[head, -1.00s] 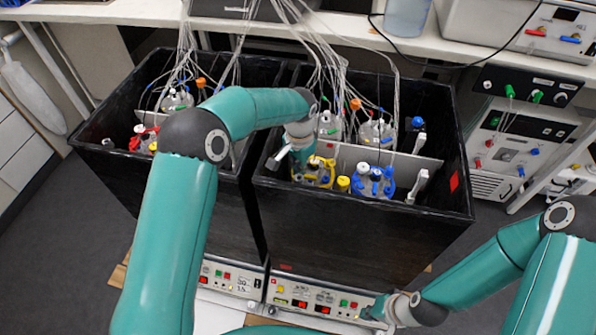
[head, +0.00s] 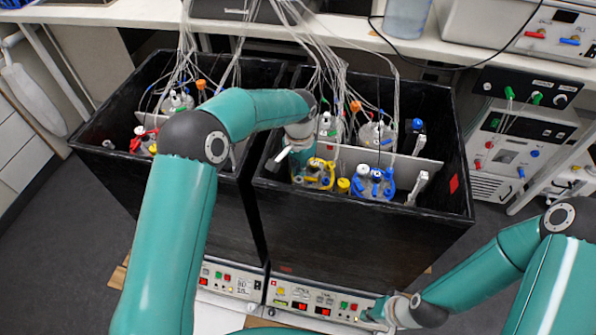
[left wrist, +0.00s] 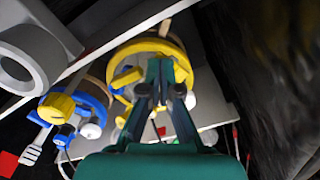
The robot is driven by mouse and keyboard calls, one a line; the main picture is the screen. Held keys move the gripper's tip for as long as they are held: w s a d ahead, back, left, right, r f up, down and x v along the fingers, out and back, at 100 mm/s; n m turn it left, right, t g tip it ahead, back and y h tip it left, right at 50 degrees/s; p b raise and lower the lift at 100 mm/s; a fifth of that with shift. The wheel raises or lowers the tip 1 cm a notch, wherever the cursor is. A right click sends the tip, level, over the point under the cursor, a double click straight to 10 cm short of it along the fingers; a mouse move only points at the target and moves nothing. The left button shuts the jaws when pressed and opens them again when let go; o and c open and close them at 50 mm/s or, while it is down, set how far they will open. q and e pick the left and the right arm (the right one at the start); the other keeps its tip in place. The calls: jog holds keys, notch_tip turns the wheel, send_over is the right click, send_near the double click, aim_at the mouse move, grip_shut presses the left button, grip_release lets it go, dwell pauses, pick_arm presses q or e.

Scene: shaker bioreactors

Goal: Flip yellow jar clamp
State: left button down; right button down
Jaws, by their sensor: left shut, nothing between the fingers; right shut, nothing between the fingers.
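The yellow jar clamp (head: 320,174) sits around the top of a jar in the right black box, partly hidden by my left gripper. In the left wrist view the yellow clamp (left wrist: 182,66) shows as a ring around the jar top. My left gripper (left wrist: 160,102) is shut and empty, with its fingers over or against the yellow ring; I cannot tell if they touch. In the head view the left gripper (head: 299,168) is mostly hidden by its wrist. My right gripper (head: 372,312) is shut and empty, low by the front panel of the right box.
A jar with a blue clamp (head: 373,182) stands just right of the yellow one, with a yellow cap (head: 343,185) between. The black box wall (head: 350,225) rises in front. A grey divider (head: 400,165) and several hanging tubes (head: 325,70) lie behind.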

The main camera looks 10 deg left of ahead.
pick_arm(q)
jog(key=shift+r+p, duration=1.7)
jog(key=shift+r, duration=1.3)
